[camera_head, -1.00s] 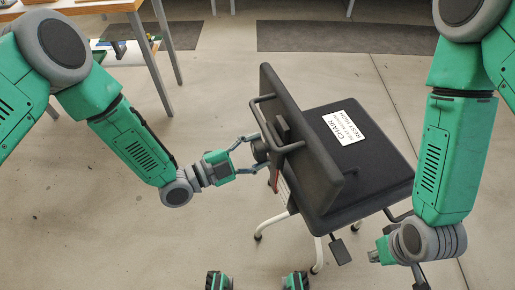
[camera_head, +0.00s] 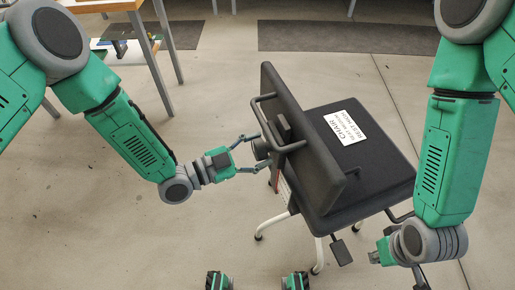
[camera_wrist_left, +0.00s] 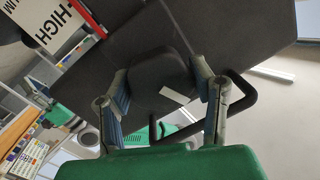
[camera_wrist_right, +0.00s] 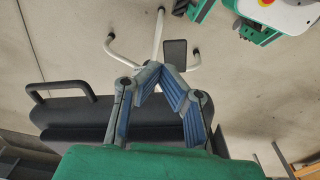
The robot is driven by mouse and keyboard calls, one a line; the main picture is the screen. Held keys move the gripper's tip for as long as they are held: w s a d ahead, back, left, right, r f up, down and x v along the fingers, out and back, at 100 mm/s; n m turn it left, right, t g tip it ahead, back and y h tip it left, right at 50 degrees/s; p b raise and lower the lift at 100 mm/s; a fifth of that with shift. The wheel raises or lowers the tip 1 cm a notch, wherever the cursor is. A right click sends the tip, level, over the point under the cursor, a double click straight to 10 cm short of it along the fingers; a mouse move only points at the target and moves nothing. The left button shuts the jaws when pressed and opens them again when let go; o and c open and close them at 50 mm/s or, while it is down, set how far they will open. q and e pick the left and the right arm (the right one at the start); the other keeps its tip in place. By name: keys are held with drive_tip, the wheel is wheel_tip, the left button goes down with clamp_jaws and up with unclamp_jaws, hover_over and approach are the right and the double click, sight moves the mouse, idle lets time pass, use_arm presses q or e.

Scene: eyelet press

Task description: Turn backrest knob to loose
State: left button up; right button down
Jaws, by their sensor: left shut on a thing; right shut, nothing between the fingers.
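The chair's backrest (camera_head: 300,135) stands upright and tilted in the middle of the head view, with its back to my left arm. The backrest knob (camera_head: 262,148) is dark and sits on that back side; in the left wrist view it is a dark rounded block (camera_wrist_left: 160,78) with a pale stripe. My left gripper (camera_head: 257,153) is shut on the knob, one finger on each side, hiding its edges. My right gripper (camera_wrist_right: 158,72) is shut and empty, fingertips together, on the chair's right side, apart from it.
The black seat (camera_head: 375,165) carries a white label (camera_head: 344,121). A bent bar (camera_head: 262,108) on the backrest runs close to my left fingers. A white and red sign (camera_wrist_left: 45,22) hangs beside the knob. A table (camera_head: 140,15) stands at the back left.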

use_arm(q)
drive_tip(key=n, duration=0.2)
drive_tip(key=n+b, duration=0.1)
drive_tip(key=n, duration=0.2)
drive_tip(key=shift+w+d+r+g, duration=0.1)
drive_tip(key=shift+w+r+g, duration=0.1)
drive_tip(key=shift+g, duration=0.1)
drive_tip(key=n+b, duration=0.1)
drive_tip(key=n, duration=0.3)
drive_tip(key=shift+g, duration=0.3)
drive_tip(key=n+b, duration=0.1)
drive_tip(key=n, duration=0.3)
drive_tip(key=shift+w+g, duration=0.15)
drive_tip(key=shift+g, duration=0.25)
drive_tip(key=n+b, duration=0.1)
drive_tip(key=n, duration=0.3)
drive_tip(key=shift+f+g, duration=0.15)
drive_tip(key=shift+g, duration=0.15)
drive_tip(key=shift+n, duration=0.4)
drive_tip(key=shift+a, duration=0.2)
drive_tip(key=o, duration=1.2)
drive_tip(key=shift+d+f, duration=0.1)
